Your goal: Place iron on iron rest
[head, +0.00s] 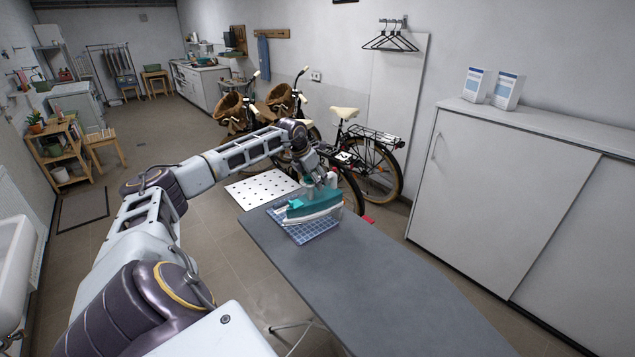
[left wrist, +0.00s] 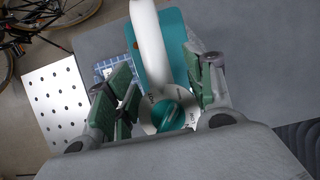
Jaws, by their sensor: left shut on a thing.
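The teal and white iron (head: 314,206) is at the far end of the ironing board, over a blue gridded pad (head: 309,230). In the left wrist view the iron (left wrist: 177,48) shows its white handle and teal dial between my fingers. My left gripper (head: 326,183) is shut on the iron from above. It also shows in the left wrist view (left wrist: 165,90), with green finger pads either side of the handle. I cannot tell whether the iron touches the pad. A white perforated plate (head: 262,189) lies beyond the board's end. My right gripper is not in view.
The grey ironing board (head: 365,280) is bare towards the front. Bicycles (head: 365,165) stand just behind its far end. A white sliding-door cabinet (head: 500,190) is on the right. The tiled floor to the left is mostly open.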

